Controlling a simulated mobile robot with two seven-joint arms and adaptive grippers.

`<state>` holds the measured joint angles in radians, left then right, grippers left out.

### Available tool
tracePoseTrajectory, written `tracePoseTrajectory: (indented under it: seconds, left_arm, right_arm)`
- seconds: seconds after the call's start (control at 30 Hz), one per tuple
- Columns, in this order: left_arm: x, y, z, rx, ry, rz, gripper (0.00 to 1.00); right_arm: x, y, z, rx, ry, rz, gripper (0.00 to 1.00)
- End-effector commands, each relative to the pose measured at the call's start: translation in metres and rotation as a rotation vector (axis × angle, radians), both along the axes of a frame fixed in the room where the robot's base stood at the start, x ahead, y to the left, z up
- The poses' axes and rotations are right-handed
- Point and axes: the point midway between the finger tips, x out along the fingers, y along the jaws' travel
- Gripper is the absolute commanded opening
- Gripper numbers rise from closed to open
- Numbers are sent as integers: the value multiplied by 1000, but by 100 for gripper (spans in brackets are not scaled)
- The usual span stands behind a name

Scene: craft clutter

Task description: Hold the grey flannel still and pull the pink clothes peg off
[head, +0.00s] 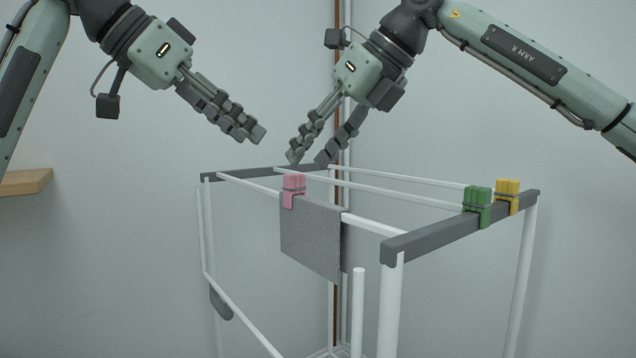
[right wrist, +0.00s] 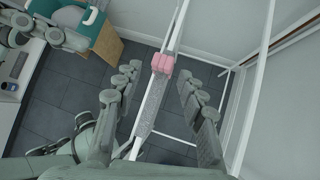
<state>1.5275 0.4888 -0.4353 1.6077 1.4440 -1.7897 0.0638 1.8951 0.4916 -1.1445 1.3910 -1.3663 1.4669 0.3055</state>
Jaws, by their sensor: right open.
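The grey flannel (head: 311,238) hangs over the front white rail of a drying rack. The pink clothes peg (head: 294,187) is clipped over the rail at the flannel's left end. My right gripper (head: 308,160) is open and empty, just above the peg. In the right wrist view the pink peg (right wrist: 163,64) shows between and beyond the open fingers, with the flannel (right wrist: 148,112) seen edge-on below it. My left gripper (head: 258,136) is up and to the left of the peg, apart from the flannel; its fingers overlap in the picture, so its opening is unclear.
The drying rack has white rails and grey end bars (head: 440,238). A green peg (head: 477,206) and a yellow peg (head: 507,196) sit on the right end bar. A wooden shelf (head: 25,182) is at the far left. The space left of the flannel is clear.

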Motion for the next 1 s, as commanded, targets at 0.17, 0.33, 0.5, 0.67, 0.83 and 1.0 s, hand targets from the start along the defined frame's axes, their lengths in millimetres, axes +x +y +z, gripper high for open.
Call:
tracePoseTrajectory:
  seconds: [0.17, 0.33, 0.5, 0.67, 0.83, 1.0]
  left_arm:
    - [0, 1, 0, -1, 1, 2, 34]
    - [0, 1, 0, 0, 0, 1, 34]
    - [0, 1, 0, 0, 0, 1, 34]
    - [0, 1, 0, -1, 1, 2, 34]
    - [0, 1, 0, -1, 1, 2, 34]
    - [0, 1, 0, -1, 1, 2, 34]
  right_arm:
    - [-16, 1, -39, -265, 87, -98, 40]
    - [-18, -1, -55, -337, 109, -135, 40]
    - [-11, 4, -79, -337, 111, -132, 40]
    - [-3, 10, -101, -334, 111, -132, 40]
    - [2, 14, -115, -333, 109, -131, 40]
    - [4, 15, -120, -332, 109, -132, 40]
